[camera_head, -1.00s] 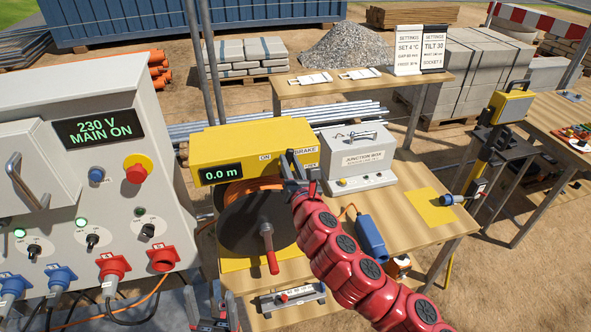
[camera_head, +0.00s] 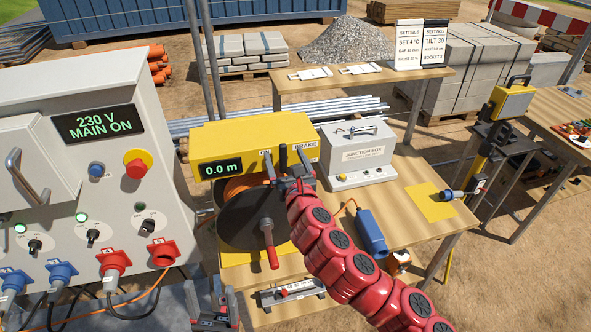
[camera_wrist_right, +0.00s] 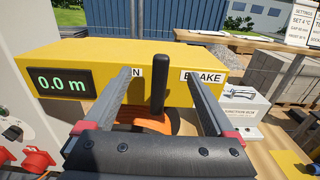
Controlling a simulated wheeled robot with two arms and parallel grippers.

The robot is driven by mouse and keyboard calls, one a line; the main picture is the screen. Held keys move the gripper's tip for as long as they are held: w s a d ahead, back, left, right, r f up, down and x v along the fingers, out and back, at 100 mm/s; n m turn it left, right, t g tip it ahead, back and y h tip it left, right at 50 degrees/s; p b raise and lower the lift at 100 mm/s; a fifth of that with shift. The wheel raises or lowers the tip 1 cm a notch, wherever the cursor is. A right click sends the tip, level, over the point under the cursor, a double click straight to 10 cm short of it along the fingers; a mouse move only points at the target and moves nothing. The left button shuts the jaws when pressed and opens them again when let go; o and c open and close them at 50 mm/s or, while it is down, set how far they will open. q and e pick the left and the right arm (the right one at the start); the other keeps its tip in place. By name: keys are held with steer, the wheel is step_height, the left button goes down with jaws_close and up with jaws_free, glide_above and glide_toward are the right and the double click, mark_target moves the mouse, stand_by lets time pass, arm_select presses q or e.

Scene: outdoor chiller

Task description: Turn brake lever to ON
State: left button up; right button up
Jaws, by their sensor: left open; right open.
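The yellow reel unit (camera_head: 222,141) shows 0.0 m on its display. Its dark brake lever (camera_head: 283,157) stands upright at the front, between a partly covered "ON" label (camera_head: 265,153) and the "BRAKE" label (camera_head: 305,145). My right gripper (camera_head: 286,172) is open, with one finger on each side of the lever. In the right wrist view the lever (camera_wrist_right: 158,70) stands between the spread fingers, with a gap on both sides. My left gripper (camera_head: 212,308) is open and empty, low in front of the bench.
A cable reel (camera_head: 243,222) with a red-handled crank (camera_head: 270,250) sits below the yellow housing. A grey junction box (camera_head: 358,152) stands close to the right. The control panel (camera_head: 70,180) rises at left. A blue connector (camera_head: 371,233) lies on the bench.

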steer(key=shift+s, duration=0.1)
steer(key=v, duration=0.7)
stand_by(0.4)
